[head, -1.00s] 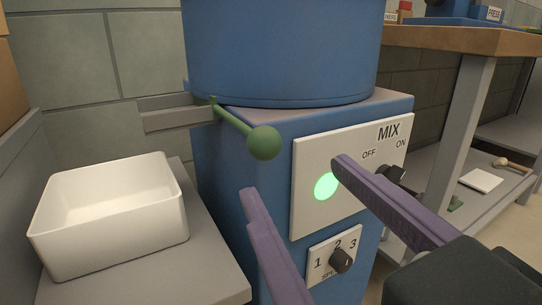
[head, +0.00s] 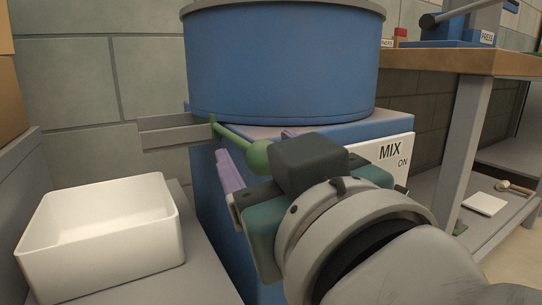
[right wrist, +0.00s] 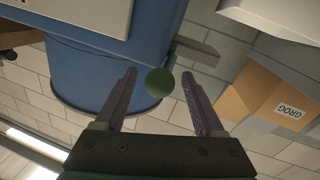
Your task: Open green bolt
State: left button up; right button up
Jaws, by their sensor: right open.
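The green bolt (head: 259,157) is a green rod with a ball knob, sticking out from under the blue drum toward me. Its ball also shows in the right wrist view (right wrist: 159,83). My right gripper (head: 255,144) is open, with one purple finger on each side of the ball. In the right wrist view the ball lies between the two fingers (right wrist: 160,75), with a gap on both sides. How deep the ball sits between them is hard to tell. My left gripper is not in view.
The blue drum (head: 283,65) stands on a blue machine with a MIX panel (head: 391,150), partly hidden by my right arm. A grey chute (head: 170,132) juts left above an empty white bin (head: 100,235). A wooden workbench (head: 455,62) stands at right. A GROG box (right wrist: 272,105) shows in the wrist view.

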jog(key=shift+c, duration=0.3)
grip_shut()
dwell(1.1)
